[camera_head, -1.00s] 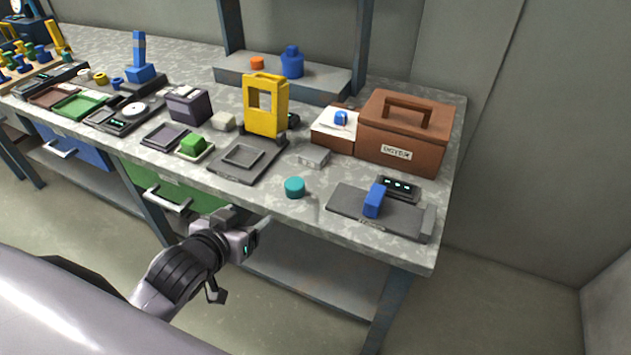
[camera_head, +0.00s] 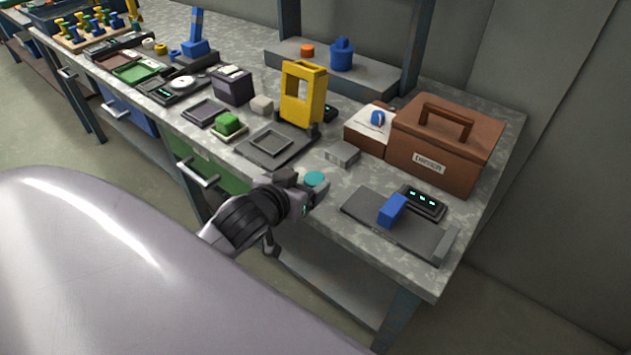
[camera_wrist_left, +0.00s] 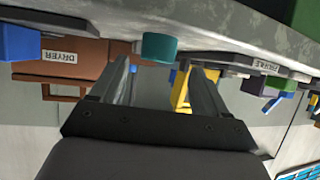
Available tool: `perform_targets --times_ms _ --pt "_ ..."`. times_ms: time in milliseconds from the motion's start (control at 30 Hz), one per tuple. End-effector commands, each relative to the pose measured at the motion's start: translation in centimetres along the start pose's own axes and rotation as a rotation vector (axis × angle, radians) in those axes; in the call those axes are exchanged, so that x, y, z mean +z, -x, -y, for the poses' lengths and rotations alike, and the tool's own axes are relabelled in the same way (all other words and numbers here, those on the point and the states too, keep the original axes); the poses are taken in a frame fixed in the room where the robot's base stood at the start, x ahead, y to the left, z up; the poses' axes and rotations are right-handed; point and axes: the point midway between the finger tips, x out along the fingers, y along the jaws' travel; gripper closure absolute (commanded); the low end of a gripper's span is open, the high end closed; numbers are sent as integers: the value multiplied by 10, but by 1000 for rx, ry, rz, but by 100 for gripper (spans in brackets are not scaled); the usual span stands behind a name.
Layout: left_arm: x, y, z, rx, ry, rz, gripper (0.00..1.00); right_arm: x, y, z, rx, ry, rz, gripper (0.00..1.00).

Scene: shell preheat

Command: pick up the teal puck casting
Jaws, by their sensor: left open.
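The teal puck casting (camera_head: 316,179) lies on the bench top near its front edge, partly hidden behind my left gripper in the head view. My left gripper (camera_head: 308,196) is at the front edge of the bench, just in front of the puck. In the left wrist view the puck (camera_wrist_left: 159,47) shows beyond and between the two finger tips, close to them. The left gripper (camera_wrist_left: 163,75) is open and nothing is between its fingers. My right gripper is in neither view.
A grey plate with a blue block (camera_head: 392,211) lies right of the puck. A small grey block (camera_head: 341,155) and a brown dryer box (camera_head: 445,140) stand behind it. A grey tray (camera_head: 272,146) and a yellow frame (camera_head: 303,95) are to the left and behind.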

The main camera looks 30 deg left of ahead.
Motion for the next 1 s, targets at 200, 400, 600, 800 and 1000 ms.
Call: perform_targets --times_ms 200,400,600,800,1000 --pt "1 -29 -4 0 -2 -1 25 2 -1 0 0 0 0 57" --pt "1 -45 -3 0 -1 0 25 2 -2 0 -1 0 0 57" --pt "1 -46 -4 1 -1 0 25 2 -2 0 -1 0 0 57" --pt "1 -46 -4 1 -1 0 67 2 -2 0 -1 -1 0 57" --pt "1 -46 -4 1 -1 -1 84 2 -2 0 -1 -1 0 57"
